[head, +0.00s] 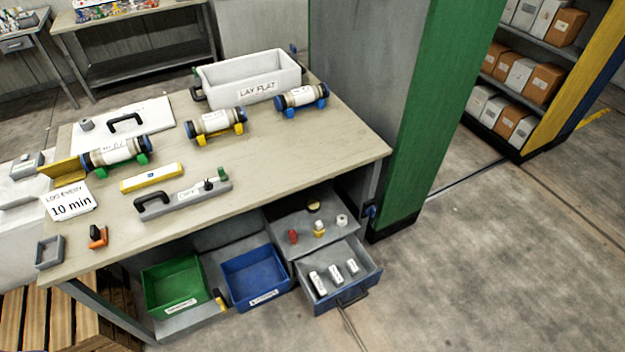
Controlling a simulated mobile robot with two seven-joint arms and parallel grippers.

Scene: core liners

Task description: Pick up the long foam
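No thing in view is plainly marked as the long foam. The left white piece (318,284) looks the longest, the middle one (336,275) and the right one (352,266) look shorter. Their marks are too small to read. Neither of my grippers can be made out in the head view.
The bench (330,150) holds capped tubes on cradles, a white "LAY FLAT" tray (215,88), a yellow bar (150,177) and a grey handled tool (185,200). Green (148,300) and blue (228,280) bins sit left of the drawer. The floor right is clear.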

